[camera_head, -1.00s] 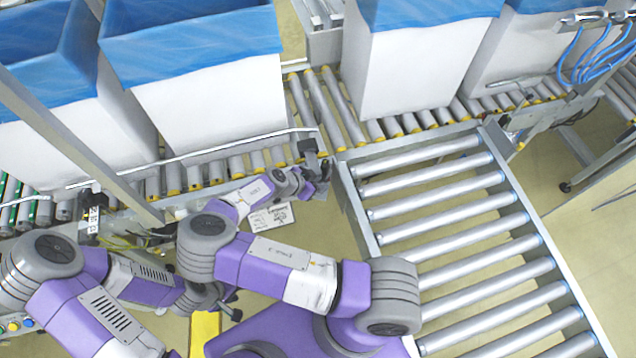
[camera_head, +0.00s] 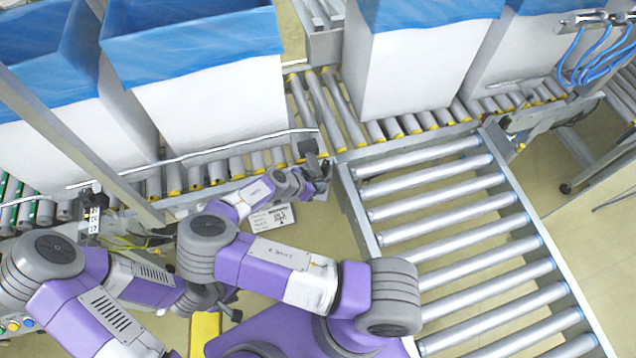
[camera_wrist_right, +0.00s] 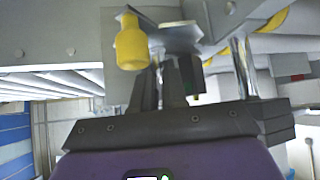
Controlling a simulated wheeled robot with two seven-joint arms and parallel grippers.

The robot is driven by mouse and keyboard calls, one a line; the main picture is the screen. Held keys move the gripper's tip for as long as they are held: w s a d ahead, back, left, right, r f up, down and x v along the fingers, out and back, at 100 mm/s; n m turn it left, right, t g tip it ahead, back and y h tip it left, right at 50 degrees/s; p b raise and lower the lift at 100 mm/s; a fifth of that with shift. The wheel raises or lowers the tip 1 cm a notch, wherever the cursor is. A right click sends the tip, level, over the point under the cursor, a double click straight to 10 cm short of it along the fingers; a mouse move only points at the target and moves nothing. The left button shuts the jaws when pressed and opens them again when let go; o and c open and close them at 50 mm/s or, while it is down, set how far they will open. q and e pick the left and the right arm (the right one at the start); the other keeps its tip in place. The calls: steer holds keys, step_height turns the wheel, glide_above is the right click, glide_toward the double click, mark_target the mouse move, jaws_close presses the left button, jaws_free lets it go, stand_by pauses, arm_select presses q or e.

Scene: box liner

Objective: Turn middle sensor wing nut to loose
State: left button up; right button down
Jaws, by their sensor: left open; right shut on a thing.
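My right gripper (camera_wrist_right: 176,85) is in the middle of the right wrist view, its dark fingers close together under a metal bracket (camera_wrist_right: 172,35). It is shut on a small part at the bracket, which I take to be the wing nut; the fingers hide most of it. A yellow cylindrical part (camera_wrist_right: 130,45) stands just left of the fingertips. In the head view the right gripper (camera_head: 318,165) is at the conveyor's near rail, beside a dark block (camera_head: 308,146). My left gripper (camera_head: 234,304) is open and empty low in the head view, away from the rail.
White boxes with blue liners (camera_head: 215,110) stand on the roller conveyor behind the rail (camera_head: 240,144). A branch of bare rollers (camera_head: 440,215) lies right of my right arm. A printed sheet (camera_head: 273,217) is under the right wrist. Blue hoses (camera_head: 590,60) hang at the far right.

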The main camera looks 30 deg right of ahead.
steer(key=shift+s+n+t, duration=0.1)
steer(key=shift+n+t, duration=0.2)
steer(key=shift+n, duration=0.1)
steer(key=n+t, duration=0.1)
steer(key=n, duration=0.1)
steer(key=n+t+y+p, duration=0.1)
steer(key=n+t, duration=0.1)
steer(key=shift+s+d, duration=0.2)
steer(key=shift+s, duration=0.15)
steer(key=shift+s+d+n+t+y, duration=0.1)
steer(key=shift+n+t+y, duration=0.45)
steer(key=shift+n, duration=0.4)
steer(key=shift+d+n+t+y, duration=0.1)
steer(key=shift+n+t+y, duration=0.25)
steer(key=shift+n+t, duration=0.45)
steer(key=shift+a+n, duration=0.1)
steer(key=shift+n, duration=0.15)
steer(key=c, duration=1.3)
jaws_free()
steer(key=shift+o, duration=0.2)
